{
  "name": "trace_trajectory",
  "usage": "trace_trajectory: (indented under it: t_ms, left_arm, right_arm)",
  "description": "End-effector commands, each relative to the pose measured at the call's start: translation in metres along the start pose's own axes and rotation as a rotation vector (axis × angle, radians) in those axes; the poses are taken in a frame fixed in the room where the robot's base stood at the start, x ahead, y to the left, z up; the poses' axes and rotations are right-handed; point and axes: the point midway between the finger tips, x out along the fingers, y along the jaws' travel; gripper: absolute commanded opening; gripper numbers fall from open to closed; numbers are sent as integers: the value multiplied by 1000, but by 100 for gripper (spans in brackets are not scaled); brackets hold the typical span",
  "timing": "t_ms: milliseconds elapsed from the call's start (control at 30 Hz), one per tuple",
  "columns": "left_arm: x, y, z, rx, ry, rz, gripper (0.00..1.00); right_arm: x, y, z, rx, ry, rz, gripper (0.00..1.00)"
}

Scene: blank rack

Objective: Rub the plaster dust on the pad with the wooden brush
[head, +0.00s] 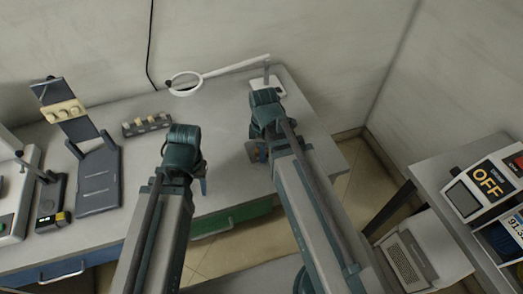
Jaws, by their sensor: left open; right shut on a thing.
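My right gripper (258,152) is low over the right part of the bench, seen from above and mostly covered by its own arm. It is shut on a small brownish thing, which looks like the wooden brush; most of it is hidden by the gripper. A darker grey patch, which may be the pad, shows on the bench around this gripper. I cannot make out the plaster dust, or whether the brush touches the pad. My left gripper (203,186) is open and empty near the bench's front edge, partly hidden by its wrist.
The grey bench (225,190) has a magnifier lamp (186,84) at the back, a small rack (146,124), and a dark stand (97,180) at left. A side table with an OFF sign (489,181) stands at right. Bare bench lies between the stand and my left arm.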

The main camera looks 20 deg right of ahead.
Motion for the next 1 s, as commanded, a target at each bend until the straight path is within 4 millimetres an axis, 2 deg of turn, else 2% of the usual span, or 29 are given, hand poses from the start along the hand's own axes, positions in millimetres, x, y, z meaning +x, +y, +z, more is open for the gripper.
trace_trajectory:
  t_ms: [267,467,800,1000]
  left_arm:
    - [2,0,0,0,0,0,50]
    - [2,0,0,0,0,0,50]
    - [0,0,0,0,0,0,50]
    - [0,0,0,0,0,0,50]
  right_arm:
    - [2,4,10,0,-3,1,0]
    - [2,11,7,0,-3,2,0]
    - [0,37,-4,0,-1,2,0]
    - [0,39,-5,0,-1,1,0]
